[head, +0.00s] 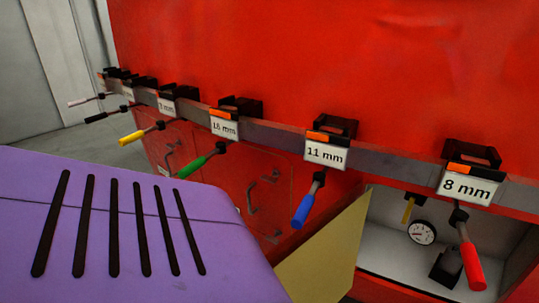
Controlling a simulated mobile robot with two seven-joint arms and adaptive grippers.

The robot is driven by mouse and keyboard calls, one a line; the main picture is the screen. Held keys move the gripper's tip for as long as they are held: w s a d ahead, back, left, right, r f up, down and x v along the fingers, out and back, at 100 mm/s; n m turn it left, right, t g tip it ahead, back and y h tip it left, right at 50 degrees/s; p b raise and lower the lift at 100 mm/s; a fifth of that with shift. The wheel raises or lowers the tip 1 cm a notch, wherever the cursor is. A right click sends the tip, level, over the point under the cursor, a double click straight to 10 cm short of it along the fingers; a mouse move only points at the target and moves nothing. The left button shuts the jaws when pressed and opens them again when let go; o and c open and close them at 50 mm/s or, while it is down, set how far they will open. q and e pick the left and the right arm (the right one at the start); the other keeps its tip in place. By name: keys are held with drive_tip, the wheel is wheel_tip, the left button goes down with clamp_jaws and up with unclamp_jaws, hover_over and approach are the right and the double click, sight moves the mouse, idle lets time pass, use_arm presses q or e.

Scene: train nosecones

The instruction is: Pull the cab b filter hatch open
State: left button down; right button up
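No hatch in the head view carries a readable cab b or filter label, so I cannot tell which one is the filter hatch. A purple body with black slots (150,215) fills the lower left. Red panels with dark handles (235,180) are in the lower middle of the red wall and look closed. A pale yellow panel (322,258) stands angled outward at the left side of an open white compartment (385,235). Neither of my grippers is in view.
A grey rail (282,138) along the red wall (320,50) bears black holders with size labels such as 11 mm (326,152) and 8 mm (468,187). Several coloured-handled tools, including a blue one (308,202) and a red one (469,256), jut out below. A round gauge (422,232) sits in the compartment.

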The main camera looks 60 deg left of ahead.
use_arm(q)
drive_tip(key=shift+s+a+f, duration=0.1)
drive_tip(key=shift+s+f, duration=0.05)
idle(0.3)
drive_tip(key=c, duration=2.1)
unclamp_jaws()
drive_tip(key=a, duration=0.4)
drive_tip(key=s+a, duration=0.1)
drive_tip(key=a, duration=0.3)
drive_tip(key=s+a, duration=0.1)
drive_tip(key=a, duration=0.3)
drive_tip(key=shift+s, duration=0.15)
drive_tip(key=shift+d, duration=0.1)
